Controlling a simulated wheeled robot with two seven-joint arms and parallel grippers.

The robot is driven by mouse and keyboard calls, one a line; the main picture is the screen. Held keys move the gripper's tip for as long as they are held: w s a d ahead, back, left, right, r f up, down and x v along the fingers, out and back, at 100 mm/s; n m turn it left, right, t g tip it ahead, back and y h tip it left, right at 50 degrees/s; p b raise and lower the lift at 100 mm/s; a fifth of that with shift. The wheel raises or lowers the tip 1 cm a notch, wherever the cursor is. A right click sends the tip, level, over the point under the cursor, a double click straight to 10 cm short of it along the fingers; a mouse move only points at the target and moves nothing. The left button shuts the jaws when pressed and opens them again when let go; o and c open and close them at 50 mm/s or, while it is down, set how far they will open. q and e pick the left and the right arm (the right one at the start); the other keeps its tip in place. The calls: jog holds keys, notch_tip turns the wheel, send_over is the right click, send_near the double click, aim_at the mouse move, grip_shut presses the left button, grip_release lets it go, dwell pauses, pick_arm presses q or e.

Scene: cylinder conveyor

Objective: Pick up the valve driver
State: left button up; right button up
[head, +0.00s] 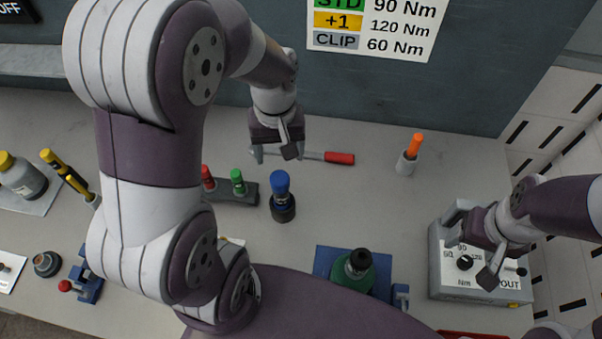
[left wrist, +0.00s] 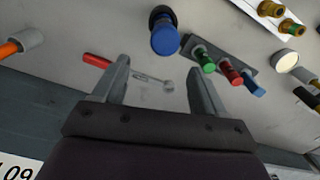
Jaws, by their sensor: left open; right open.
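No label marks the valve driver, so I cannot tell for sure which tool it is. A wrench with a red handle (head: 340,158) lies on the bench near the back wall. A blue-topped tool (head: 281,184) stands upright in a round dark base. My left gripper (head: 276,152) is open and empty, pointing down over the wrench's metal end. My right gripper (head: 472,258) is open over the grey torque box (head: 440,288) at the right.
A dark rack holds red and green-topped pieces (head: 238,182); the wrist view also shows a blue one (left wrist: 253,88). An orange-handled tool (head: 414,145) stands in a grey cup. A green-shouldered cylinder (head: 352,270) sits on a blue stand. The bench's middle right is clear.

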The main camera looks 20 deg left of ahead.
aim_at(278, 176)
pick_arm(q)
jog(key=f, duration=0.1)
jog(key=s+f, duration=0.1)
jog(key=f, duration=0.1)
jog(key=s+f, duration=0.1)
jog(key=f, duration=0.1)
jog(key=shift+s+a+p, duration=0.25)
jog(key=shift+p, duration=0.15)
jog(key=shift+w+d+f, duration=0.1)
jog(key=shift+w+f, duration=0.2)
jog(key=shift+f, duration=0.25)
jog(key=shift+w+d+f, duration=0.1)
jog(key=shift+w+f, duration=0.2)
jog(key=shift+f, duration=0.2)
notch_tip(278, 176, down, 4)
jog(key=shift+s+d+f+p, duration=0.1)
jog(key=shift+f+p, duration=0.05)
jog(key=shift+p, duration=0.65)
jog(key=shift+f, duration=0.3)
pick_arm(e)
jog(key=r, duration=0.1)
jog(key=s+r, duration=0.1)
jog(key=shift+s+a+r, duration=0.2)
jog(key=shift+r, duration=0.2)
pick_arm(q)
jog(key=c, duration=0.4)
grip_shut()
